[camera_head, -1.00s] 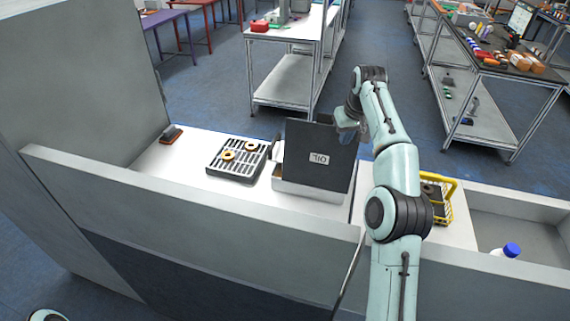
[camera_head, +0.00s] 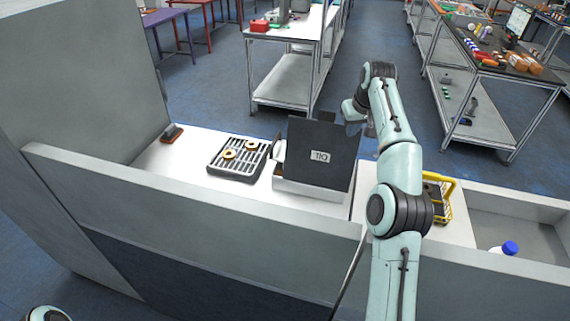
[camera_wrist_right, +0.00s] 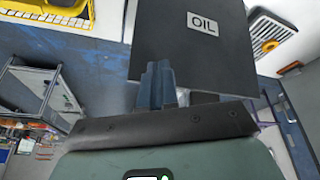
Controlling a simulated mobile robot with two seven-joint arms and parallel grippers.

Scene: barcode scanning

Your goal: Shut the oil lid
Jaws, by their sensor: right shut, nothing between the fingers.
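The oil lid (camera_head: 300,145) is a dark grey panel with a white OIL label. It stands open, nearly upright, on the white oil box (camera_head: 310,190). In the right wrist view the lid (camera_wrist_right: 192,55) shows its labelled face. My right gripper (camera_head: 354,127) is at the lid's top right corner in the head view, its fingertips partly hidden there. In the right wrist view the gripper (camera_wrist_right: 158,82) is shut with nothing in it, beside the lid's top edge. I cannot tell whether it touches the lid. My left gripper is out of view.
Left of the box is a dark slotted tray (camera_head: 238,166) with two ring parts. A yellow wire basket (camera_head: 444,198) stands right of my right arm. A bottle with a blue cap (camera_head: 510,248) is in the grey bin at far right. A grey low wall (camera_head: 190,205) runs in front.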

